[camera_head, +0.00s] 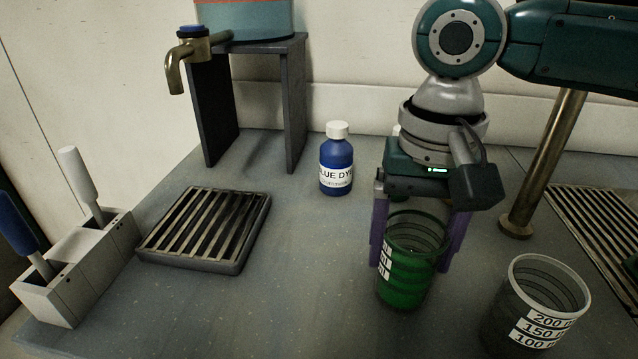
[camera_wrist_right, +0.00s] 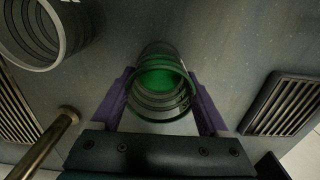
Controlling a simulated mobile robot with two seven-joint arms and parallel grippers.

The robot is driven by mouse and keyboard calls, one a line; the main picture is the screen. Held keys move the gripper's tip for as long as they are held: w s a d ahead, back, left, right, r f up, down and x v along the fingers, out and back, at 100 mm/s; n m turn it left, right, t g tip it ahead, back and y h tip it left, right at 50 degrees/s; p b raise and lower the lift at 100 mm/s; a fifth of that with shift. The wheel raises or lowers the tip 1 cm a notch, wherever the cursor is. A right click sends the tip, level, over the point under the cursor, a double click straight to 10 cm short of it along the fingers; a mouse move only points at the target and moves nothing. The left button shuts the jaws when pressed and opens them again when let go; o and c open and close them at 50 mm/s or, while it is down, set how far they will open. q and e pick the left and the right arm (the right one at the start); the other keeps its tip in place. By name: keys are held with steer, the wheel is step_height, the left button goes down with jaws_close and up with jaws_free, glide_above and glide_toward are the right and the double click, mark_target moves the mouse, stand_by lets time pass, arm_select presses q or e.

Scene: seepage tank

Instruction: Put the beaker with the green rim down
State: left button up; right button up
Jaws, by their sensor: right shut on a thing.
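The beaker with the green rim (camera_head: 406,284) is a clear ribbed cup with green in it and white label patches on its left side. My right gripper (camera_head: 416,240) is shut on it, one purple finger on each side, and the beaker is upright. In the right wrist view the beaker (camera_wrist_right: 160,82) sits between the purple fingers of my right gripper (camera_wrist_right: 162,100). Its bottom is at or close above the grey table (camera_head: 300,290); I cannot tell whether it touches. My left gripper is not in view.
A clear beaker (camera_head: 508,338) stands close at right. A blue dye bottle (camera_head: 336,180) stands behind. A slatted drain tray (camera_head: 190,262) and a holder with handled tools (camera_head: 62,300) are left. A brass post (camera_head: 540,165) and a grating (camera_head: 600,240) are right. The front middle table is clear.

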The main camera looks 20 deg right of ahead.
steer(key=o, duration=1.4)
steer(key=shift+f, duration=0.1)
